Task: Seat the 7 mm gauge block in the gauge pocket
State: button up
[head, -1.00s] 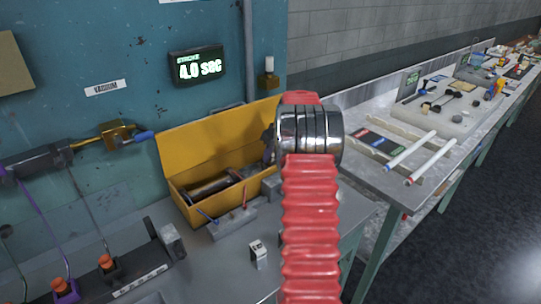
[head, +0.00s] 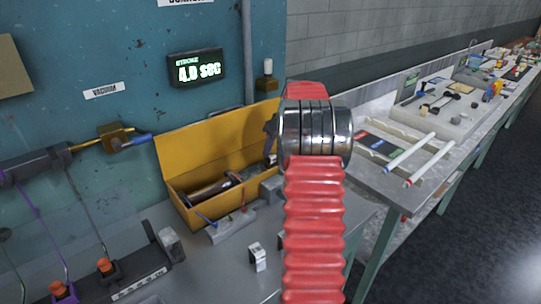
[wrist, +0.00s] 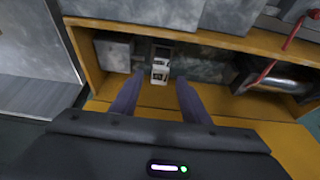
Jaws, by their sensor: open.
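My gripper (wrist: 160,80) is open in the wrist view, its two dark fingers reaching over the inside of a yellow box. A small pale block with dark markings (wrist: 160,66) stands just beyond and between the fingertips, with no grip on it. Its marking is too small to read, so I cannot tell whether it is the 7 mm gauge block. In the head view a small white block with a dark mark (head: 258,257) stands on the bench; I cannot tell if it is the same one. My arm hides the gripper there. I cannot make out the gauge pocket.
The open yellow toolbox (head: 178,183) holds a metal cylinder (wrist: 284,82) and red-handled tools. A grey block (wrist: 114,54) lies left of the marked block. A grey holder (head: 232,229) stands before the box. A black rail with orange knobs (head: 140,280) lies at front left.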

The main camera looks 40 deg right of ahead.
jog(key=v, duration=0.6)
jog(key=shift+r, duration=0.2)
jog(key=shift+s, duration=0.15)
jog(key=s+a+r, duration=0.2)
jog(key=a+r, duration=0.1)
jog(key=a, duration=0.7)
jog(key=s+a+r, duration=0.1)
jog(key=a+r, duration=0.2)
jog(key=a, duration=0.7)
jog(key=s+a+r, duration=0.2)
jog(key=a+r, duration=0.1)
jog(key=a, duration=0.7)
jog(key=s+a+f, duration=0.3)
jog(key=s+a, duration=0.6)
jog(key=s+a+f+n+t, duration=0.1)
jog(key=s+a+f, duration=0.2)
jog(key=s+a, duration=0.6)
jog(key=shift+s+a+y, duration=0.3)
jog(key=shift+s+a, duration=0.05)
jog(key=shift+a, duration=0.05)
